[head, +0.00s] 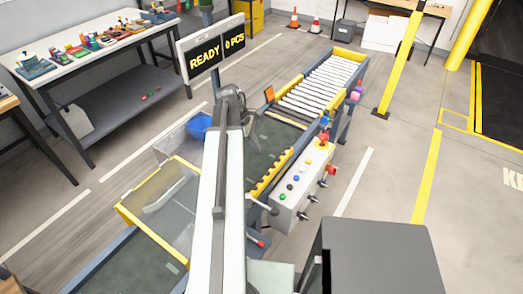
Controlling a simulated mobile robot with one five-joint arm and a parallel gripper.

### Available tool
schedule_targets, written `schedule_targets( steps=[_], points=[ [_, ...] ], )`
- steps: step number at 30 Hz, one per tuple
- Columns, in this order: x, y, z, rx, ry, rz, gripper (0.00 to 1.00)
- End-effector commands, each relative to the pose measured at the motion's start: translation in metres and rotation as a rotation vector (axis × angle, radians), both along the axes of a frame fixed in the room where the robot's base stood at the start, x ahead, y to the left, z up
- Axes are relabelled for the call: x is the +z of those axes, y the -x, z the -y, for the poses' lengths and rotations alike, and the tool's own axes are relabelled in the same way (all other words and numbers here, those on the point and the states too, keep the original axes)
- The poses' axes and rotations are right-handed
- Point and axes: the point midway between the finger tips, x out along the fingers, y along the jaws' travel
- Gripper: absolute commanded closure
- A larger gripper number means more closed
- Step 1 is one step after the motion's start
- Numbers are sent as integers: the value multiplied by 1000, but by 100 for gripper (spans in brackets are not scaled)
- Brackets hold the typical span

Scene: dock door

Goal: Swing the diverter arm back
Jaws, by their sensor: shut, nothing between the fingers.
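The conveyor (283,125) runs from the lower left to the back right, with white rollers at its far end. A yellow toothed bar (273,172) lies along the right side of its dark belt. A yellow-rimmed clear panel (155,207) stands at its near left part. A dark lever with a red tip (257,241) sticks out at its near right side. I cannot tell which of these parts is the diverter arm. My own arm rises through the middle of the head view and hides part of the belt. My gripper's fingers do not show.
A control box (302,190) with coloured buttons and levers stands on the conveyor's right side. A sign (210,53) reads "READY 0 PCS". A blue bin (199,126) is left of the belt.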

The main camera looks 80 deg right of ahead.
Motion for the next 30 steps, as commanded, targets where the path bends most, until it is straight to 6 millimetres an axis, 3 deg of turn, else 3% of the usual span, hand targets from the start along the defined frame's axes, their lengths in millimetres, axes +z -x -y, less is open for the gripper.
schedule_targets(
  steps=[1, 6, 24, 30],
  points=[
    [25, -6, 3, 3, 0, 1, 100],
    [49, -16, 8, 4, 1, 1, 100],
    [51, -20, 9, 5, 1, 2, 100],
    [89, -20, 9, 5, 1, 2, 100]
  ],
)
